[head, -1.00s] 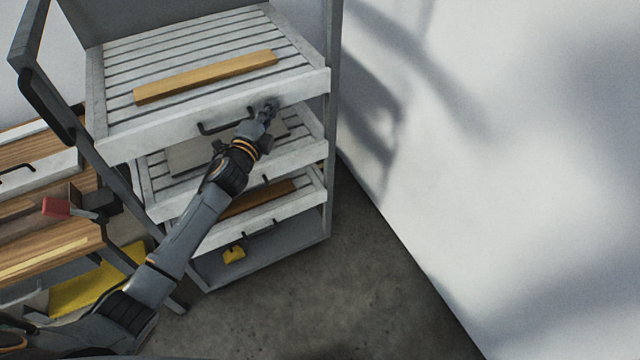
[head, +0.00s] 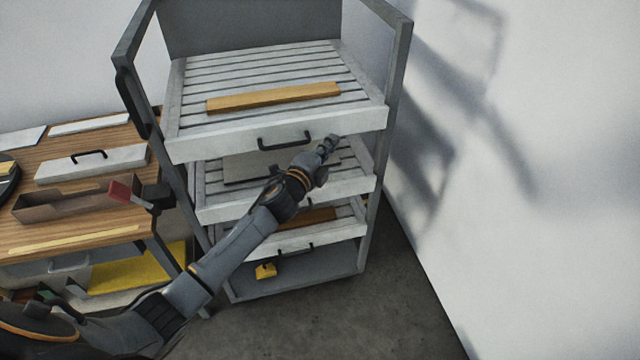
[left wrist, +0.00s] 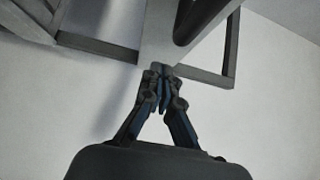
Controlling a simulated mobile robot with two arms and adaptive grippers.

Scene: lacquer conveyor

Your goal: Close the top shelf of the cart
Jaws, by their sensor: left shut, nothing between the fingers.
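The grey cart (head: 392,150) stands ahead with its top shelf (head: 195,150) pulled out toward me. This shelf is a pale slatted tray with a black handle (head: 285,142) on its front panel. A wooden plank (head: 273,97) lies on it. My left gripper (head: 331,143) is shut and empty, right of the handle at the lower edge of the front panel. In the left wrist view its fingertips (left wrist: 162,72) meet close to a pale panel; whether they touch it I cannot tell. My right gripper is not in view.
Lower shelves (head: 325,240) lie under the top one, behind my left arm. A wooden workbench (head: 75,225) with a tray and a red-ended object (head: 120,190) stands left of the cart. A white wall (head: 540,180) is on the right. Bare floor (head: 350,315) lies in front.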

